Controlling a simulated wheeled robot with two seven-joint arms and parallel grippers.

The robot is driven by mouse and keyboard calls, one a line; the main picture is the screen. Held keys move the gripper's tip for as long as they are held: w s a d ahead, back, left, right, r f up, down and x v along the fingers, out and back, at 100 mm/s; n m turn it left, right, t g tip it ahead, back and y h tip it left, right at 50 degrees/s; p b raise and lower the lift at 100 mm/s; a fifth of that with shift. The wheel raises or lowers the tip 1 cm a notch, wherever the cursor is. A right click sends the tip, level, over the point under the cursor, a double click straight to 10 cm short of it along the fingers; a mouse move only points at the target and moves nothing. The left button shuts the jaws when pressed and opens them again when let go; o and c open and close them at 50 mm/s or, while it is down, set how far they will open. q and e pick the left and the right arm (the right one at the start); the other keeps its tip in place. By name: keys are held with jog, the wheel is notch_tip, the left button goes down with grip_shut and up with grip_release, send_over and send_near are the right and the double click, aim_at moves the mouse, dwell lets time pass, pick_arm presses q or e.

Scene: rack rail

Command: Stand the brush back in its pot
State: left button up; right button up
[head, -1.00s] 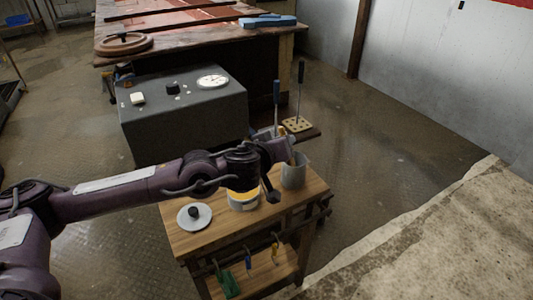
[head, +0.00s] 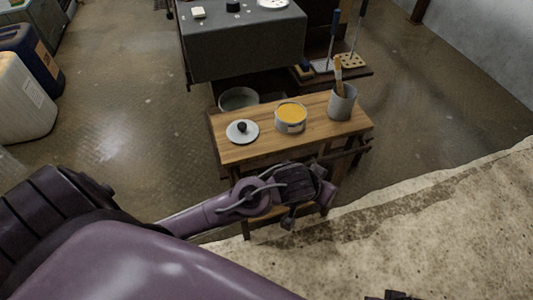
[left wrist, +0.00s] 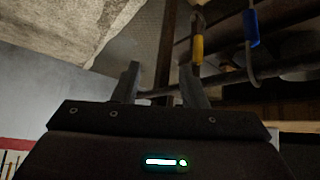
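The brush (head: 339,76) has a wooden handle and stands in the grey pot (head: 342,104), handle up and leaning slightly left. Its lower end is hidden inside the pot. The pot stands upright at the right end of the small wooden table. My left gripper is below and in front of the table's near edge, away from the brush; its fingers are hard to make out in the head view. In the left wrist view my left gripper (left wrist: 160,82) has its fingers apart with nothing between them. A dark piece at the head view's bottom edge may be my right gripper.
An open tin of yellow paint (head: 291,118) and a white lid with a dark knob (head: 242,131) stand on the table (head: 262,150). Hooked tools with yellow (left wrist: 197,48) and blue (left wrist: 250,27) handles hang near my left gripper. A grey bench (head: 245,45) stands behind.

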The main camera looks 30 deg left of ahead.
pick_arm(q)
jog(key=s+a+f+m+g, duration=0.1)
jog(key=s+a+f+g, duration=0.1)
jog(key=s, duration=0.6)
jog(key=s+a+f+m+g, duration=0.1)
jog(key=s+a+f+g, duration=0.2)
jog(key=s+f, duration=0.4)
jog(key=shift+s+f+m+g+y, duration=0.3)
jog(key=shift+s+g, duration=0.1)
jog(key=shift+s, duration=0.55)
jog(key=shift+a, duration=0.1)
